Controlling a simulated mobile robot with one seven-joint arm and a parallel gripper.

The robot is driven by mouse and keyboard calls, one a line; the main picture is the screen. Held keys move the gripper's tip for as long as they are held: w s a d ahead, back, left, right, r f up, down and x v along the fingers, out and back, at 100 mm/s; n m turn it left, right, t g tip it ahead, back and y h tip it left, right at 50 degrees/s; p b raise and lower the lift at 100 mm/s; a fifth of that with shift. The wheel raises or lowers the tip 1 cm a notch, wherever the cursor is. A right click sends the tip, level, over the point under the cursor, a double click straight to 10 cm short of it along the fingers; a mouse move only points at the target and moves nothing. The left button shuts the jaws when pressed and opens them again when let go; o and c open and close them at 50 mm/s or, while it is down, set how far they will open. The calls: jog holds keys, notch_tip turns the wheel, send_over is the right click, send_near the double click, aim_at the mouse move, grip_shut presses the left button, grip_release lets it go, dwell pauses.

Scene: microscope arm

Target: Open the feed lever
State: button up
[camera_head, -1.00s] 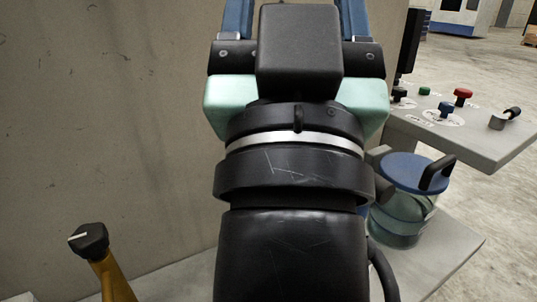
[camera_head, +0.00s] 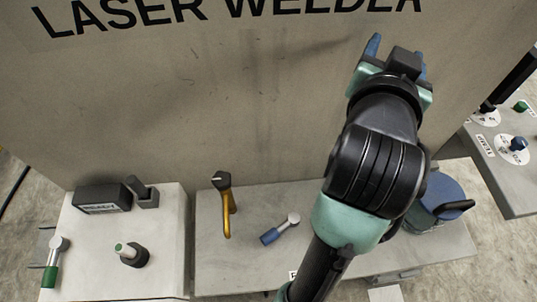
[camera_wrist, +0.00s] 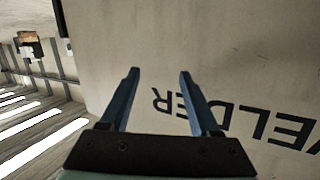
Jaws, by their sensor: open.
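No readable label says which control is the feed lever. One lever with a blue grip (camera_head: 270,236) and a grey pivot lies low on the grey bench (camera_head: 345,206), in front of the LASER WELDER wall. Another lever with a green grip (camera_head: 50,276) is on the pale block at the far left. My gripper (camera_head: 397,57) is raised at the upper right, well above and away from both levers. In the wrist view its blue fingers (camera_wrist: 159,71) are apart with nothing between them. My arm covers the bench's right-middle part and perhaps a label.
An orange post with a black knob (camera_head: 222,182) stands beside the blue-grip lever. The pale block (camera_head: 90,245) holds a dark labelled box (camera_head: 101,198) and a green-topped knob (camera_head: 127,250). A blue-lidded jar (camera_head: 442,196) and a control panel (camera_head: 515,190) are at right.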

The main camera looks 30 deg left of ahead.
jog(key=s+a+f+m+g+p, duration=0.1)
jog(key=s+f+g+p, duration=0.15)
jog(key=f, duration=0.35)
jog(key=s+a+f+g+p, duration=0.1)
jog(key=a+f+g, duration=0.15)
jog(key=f, duration=0.25)
jog(key=m+g+y, duration=0.1)
jog(key=m+g, duration=0.2)
jog(key=g, duration=0.7)
send_near(267, 238)
jog(key=f, duration=0.3)
jog(key=a+f, duration=0.1)
jog(key=f, duration=0.5)
jog(key=shift+w+a+f+b, duration=0.1)
jog(key=shift+w+a+b, duration=0.1)
jog(key=shift+w+b, duration=0.1)
grip_shut()
